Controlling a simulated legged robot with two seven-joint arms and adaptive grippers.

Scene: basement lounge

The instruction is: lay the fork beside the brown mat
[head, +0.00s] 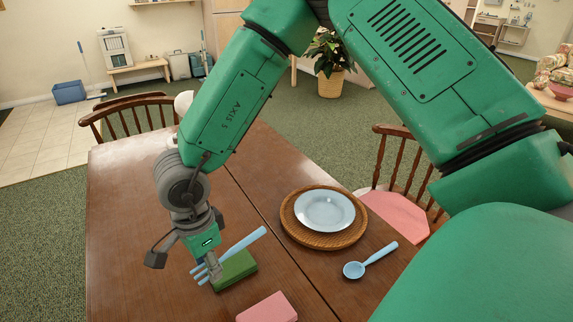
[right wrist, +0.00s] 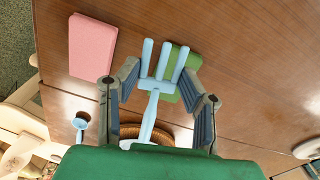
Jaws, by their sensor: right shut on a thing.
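The light blue fork (head: 248,241) is in my right gripper (head: 190,265), over the left part of the table. In the right wrist view the fork (right wrist: 148,120) lies between the two fingers, gripped near its head. Its handle points toward the mat side. The round brown woven mat (head: 325,242) lies to the right of the fork, and its edge also shows in the right wrist view (right wrist: 170,131) behind the handle. My left gripper is not in view.
A light blue plate (head: 325,211) sits on the mat. A blue spoon (head: 371,260) lies right of it. A green block (head: 235,270) is just under the fork, and a pink block (head: 267,307) is nearer. The wooden table (head: 125,215) is bare at left.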

